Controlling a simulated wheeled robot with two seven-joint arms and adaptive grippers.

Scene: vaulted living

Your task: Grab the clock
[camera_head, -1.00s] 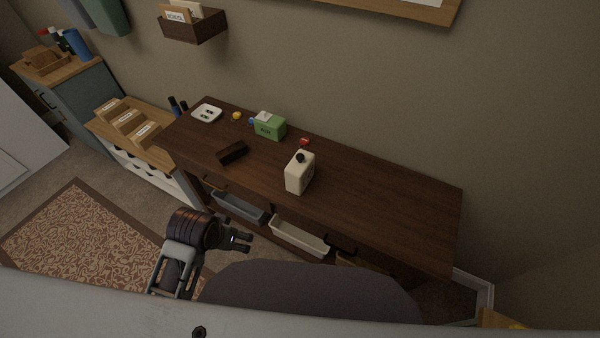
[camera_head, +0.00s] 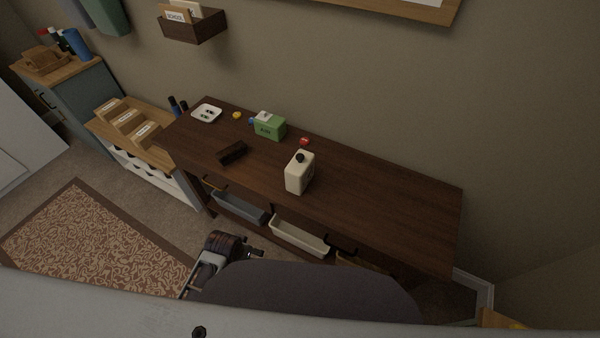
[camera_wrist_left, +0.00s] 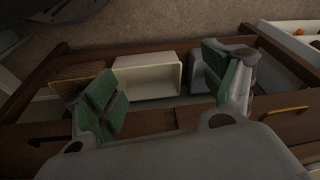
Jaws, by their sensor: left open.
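A dark brown block (camera_head: 232,152) lies on the left half of the desk. It may be the clock, but no face or digits can be made out. My left gripper (camera_head: 257,252) is in front of the desk, low and apart from the block, partly hidden by my own body. In the left wrist view, its two green-padded fingers (camera_wrist_left: 160,90) are spread wide with nothing held between them. The block cannot be made out in that view. My right gripper is not in view.
The brown desk (camera_head: 390,205) holds a cream jug-like container (camera_head: 299,174), a green box (camera_head: 269,127), a white tray (camera_head: 207,113) and small red and yellow items. Below it are a cream bin (camera_head: 299,238) and a grey bin (camera_head: 238,207). The desk's right half is clear.

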